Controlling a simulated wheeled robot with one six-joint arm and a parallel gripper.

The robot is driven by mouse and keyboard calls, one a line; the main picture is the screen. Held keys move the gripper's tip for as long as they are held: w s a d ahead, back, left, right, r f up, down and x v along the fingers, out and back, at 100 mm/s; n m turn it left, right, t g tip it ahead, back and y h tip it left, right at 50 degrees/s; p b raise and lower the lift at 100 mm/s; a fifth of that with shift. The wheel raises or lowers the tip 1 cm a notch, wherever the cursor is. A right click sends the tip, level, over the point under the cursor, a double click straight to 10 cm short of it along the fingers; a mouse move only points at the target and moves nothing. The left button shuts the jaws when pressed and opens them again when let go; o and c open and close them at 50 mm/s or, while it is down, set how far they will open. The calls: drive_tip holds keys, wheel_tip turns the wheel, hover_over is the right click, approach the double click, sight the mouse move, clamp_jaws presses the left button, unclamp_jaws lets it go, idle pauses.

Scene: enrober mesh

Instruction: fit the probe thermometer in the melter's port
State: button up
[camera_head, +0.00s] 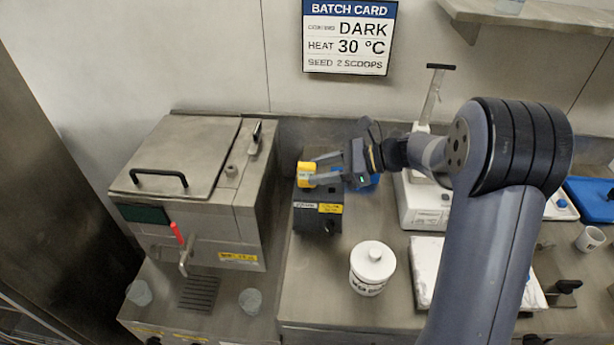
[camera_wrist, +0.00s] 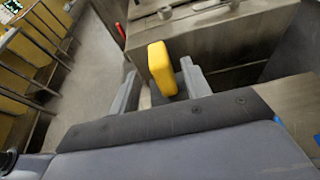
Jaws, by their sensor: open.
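The probe thermometer shows as a yellow head (camera_head: 306,174) at the black holder block (camera_head: 318,220) on the counter; its stem is hidden. My gripper (camera_head: 317,170) is open, with its fingers reaching left toward the yellow head. In the wrist view the yellow head (camera_wrist: 160,66) stands between the open fingers of my gripper (camera_wrist: 161,84), with a gap visible on the left; contact on the right is unclear. The steel melter (camera_head: 205,215) stands left of the holder. A small round fitting (camera_head: 231,170) on its top, right of the lid, looks like the port.
The melter has a lid handle (camera_head: 159,178), a dark lever (camera_head: 255,138) and a red-handled tap (camera_head: 178,234). A white lidded tub (camera_head: 372,268) stands in front of my gripper. A white scale (camera_head: 425,205) is to the right. A batch card (camera_head: 349,37) hangs behind.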

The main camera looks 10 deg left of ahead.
sight(299, 173)
drive_tip(key=shift+p+x, duration=0.85)
drive_tip(key=shift+x, duration=1.9)
drive_tip(key=shift+w, duration=0.15)
drive_tip(key=shift+c, duration=0.5)
clamp_jaws()
